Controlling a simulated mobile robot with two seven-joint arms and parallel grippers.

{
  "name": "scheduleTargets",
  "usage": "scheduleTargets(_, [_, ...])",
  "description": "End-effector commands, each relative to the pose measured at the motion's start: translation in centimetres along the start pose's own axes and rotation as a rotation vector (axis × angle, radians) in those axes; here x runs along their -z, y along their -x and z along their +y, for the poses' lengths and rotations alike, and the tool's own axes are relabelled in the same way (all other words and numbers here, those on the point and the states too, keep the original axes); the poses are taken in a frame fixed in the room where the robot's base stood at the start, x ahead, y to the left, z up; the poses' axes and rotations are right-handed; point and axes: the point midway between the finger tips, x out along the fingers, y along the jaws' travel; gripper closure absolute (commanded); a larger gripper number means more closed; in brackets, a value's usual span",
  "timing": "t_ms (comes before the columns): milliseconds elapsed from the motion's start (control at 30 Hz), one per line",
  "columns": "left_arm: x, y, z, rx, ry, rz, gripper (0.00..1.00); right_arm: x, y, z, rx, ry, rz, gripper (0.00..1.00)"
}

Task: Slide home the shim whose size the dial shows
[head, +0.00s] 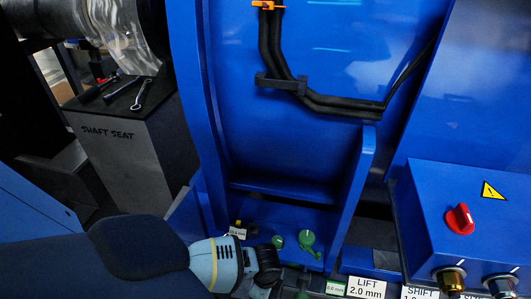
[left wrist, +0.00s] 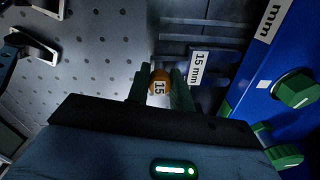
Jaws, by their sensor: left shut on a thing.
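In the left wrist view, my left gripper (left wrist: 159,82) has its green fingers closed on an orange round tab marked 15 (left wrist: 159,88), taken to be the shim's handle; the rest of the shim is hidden. A white "15 mm" label (left wrist: 198,68) is on a dark slotted part just right of the fingers. In the head view, my left wrist ends near the foot of the blue motor housing (head: 290,150); its fingertips are hidden. A small green "0.0 mm" readout (head: 335,288) and a "LIFT 2.0 mm" plate (head: 366,288) are at the bottom. My right gripper is not in view.
Green knobs (head: 307,240) sit at the housing foot. A blue control box (head: 465,215) with a red switch (head: 460,219) stands at right. A grey "SHAFT SEAT" stand (head: 125,140) holds tools at left. A perforated grey surface (left wrist: 95,50) lies left of my gripper.

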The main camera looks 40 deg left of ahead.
Motion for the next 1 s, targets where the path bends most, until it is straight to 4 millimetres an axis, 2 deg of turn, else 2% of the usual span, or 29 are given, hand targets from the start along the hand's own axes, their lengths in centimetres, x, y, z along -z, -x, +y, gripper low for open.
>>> scheduleTargets(800, [0.07,-0.78,-0.05,0.001,0.000,0.001,1.00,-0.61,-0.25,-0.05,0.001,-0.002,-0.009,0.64])
scheduleTargets(833, [0.07,-0.76,-0.06,0.001,0.000,0.001,0.75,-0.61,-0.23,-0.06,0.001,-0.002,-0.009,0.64])
scheduleTargets(1000, [0.05,-0.74,-0.04,0.001,0.000,0.001,0.53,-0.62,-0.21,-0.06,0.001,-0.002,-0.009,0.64])
